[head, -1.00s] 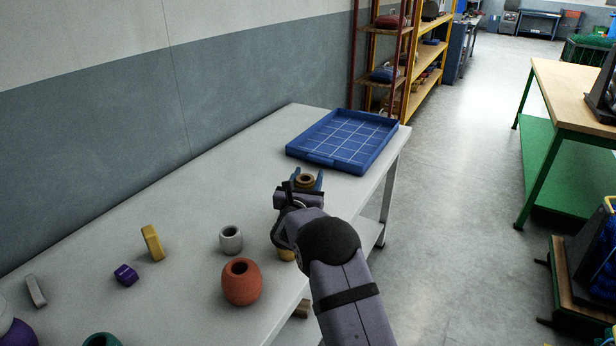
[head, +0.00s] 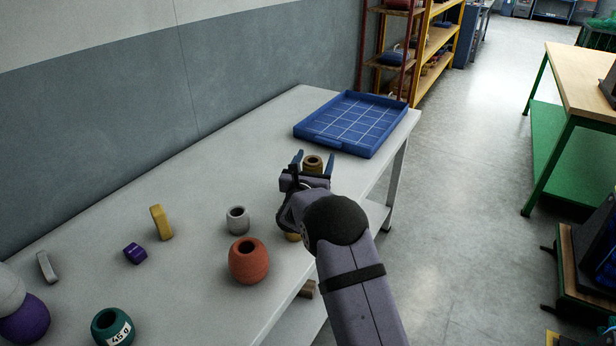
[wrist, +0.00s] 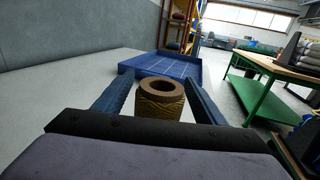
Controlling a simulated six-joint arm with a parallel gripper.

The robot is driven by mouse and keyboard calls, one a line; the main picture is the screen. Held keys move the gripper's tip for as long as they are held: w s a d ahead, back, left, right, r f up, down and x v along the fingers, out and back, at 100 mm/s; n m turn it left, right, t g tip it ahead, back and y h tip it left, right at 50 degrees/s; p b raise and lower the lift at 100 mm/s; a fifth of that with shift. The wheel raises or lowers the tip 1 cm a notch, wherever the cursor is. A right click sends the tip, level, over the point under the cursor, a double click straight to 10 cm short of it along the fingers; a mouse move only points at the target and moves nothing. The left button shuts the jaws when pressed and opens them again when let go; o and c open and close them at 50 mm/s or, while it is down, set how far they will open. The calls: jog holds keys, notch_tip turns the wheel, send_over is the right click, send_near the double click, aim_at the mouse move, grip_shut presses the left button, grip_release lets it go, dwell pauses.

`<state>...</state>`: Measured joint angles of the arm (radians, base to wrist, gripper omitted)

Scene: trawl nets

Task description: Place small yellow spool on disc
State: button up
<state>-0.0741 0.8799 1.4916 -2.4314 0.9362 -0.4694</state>
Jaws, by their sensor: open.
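A small yellow-brown spool (wrist: 160,99) stands upright between the two open blue fingers of my gripper (wrist: 159,98) in the wrist view, with a gap on either side. In the head view the spool (head: 313,163) shows between the fingertips of my gripper (head: 314,162), near the table's right edge. Its lower part is hidden by the gripper body. I cannot make out a disc by name. A yellow flat piece (head: 161,222) stands on edge on the table, and a yellow thing (head: 293,237) is mostly hidden behind my arm.
A blue gridded tray (head: 320,140) lies beyond my gripper at the table's far end. A grey ring-shaped float (head: 237,220), a red-brown float (head: 249,262), a purple block (head: 135,253) and a teal float (head: 112,327) stand to the left. The table's middle (head: 215,165) is clear.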

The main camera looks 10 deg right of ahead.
jog(key=b+v, duration=0.1)
jog(key=v, duration=1)
